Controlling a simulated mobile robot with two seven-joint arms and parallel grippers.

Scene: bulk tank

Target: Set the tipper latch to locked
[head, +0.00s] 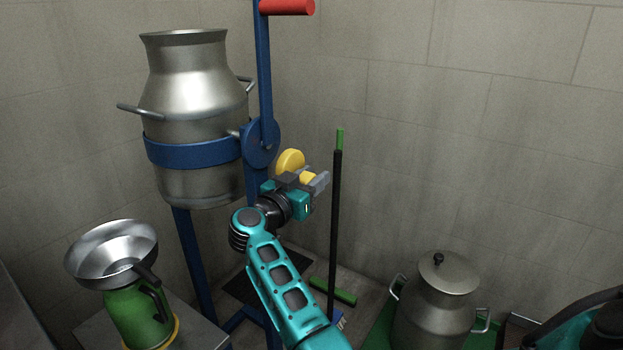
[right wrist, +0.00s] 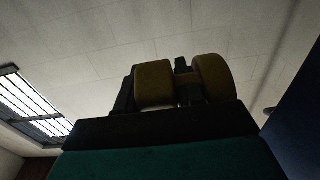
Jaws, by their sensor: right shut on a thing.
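The tipper is a blue frame (head: 190,256) whose blue band (head: 190,152) holds a steel milk can (head: 185,90) upright. A blue lever with a red grip (head: 288,6) rises beside it. The yellow latch knob (head: 290,160) sits just below the round blue plate (head: 262,143). My right gripper (head: 314,180) is shut on a yellow part of the latch. In the right wrist view, a yellow piece (right wrist: 153,86) lies between the dark fingers, with a second yellow piece (right wrist: 213,78) just outside them. The latch's setting cannot be read. My left gripper is not in view.
A black-handled pole (head: 335,220) stands upright just right of my right gripper. A lidded steel can (head: 440,300) stands at lower right. Tiled walls close off the back.

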